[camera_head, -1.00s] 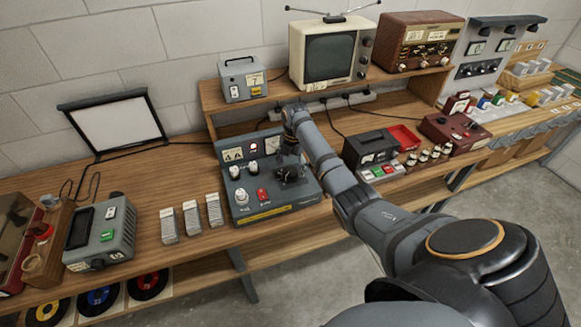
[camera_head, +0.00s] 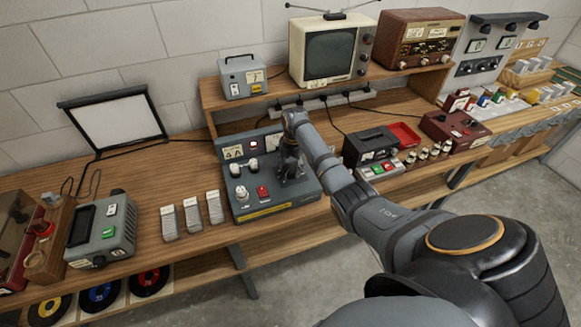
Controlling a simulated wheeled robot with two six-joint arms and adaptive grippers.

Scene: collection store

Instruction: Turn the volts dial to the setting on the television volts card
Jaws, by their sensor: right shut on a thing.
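A grey control set (camera_head: 262,207) with a sloping panel stands on the bench in the middle. Its panel has white knobs (camera_head: 242,192), a red switch (camera_head: 263,191), a small red lamp and meters at the top. My right gripper (camera_head: 290,174) is at the right part of this panel, shut on a dial that its fingers hide. I cannot read the dial's label or setting. The cream television (camera_head: 330,52) stands on the raised shelf. A small pale card shows low on its front, too small to read. My left gripper is out of view.
A grey box (camera_head: 243,77) and a brown radio (camera_head: 420,38) share the shelf. Pale ribbed blocks (camera_head: 192,216) stand left of the set. A dark box (camera_head: 370,146) and red tray (camera_head: 404,134) lie right of my arm.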

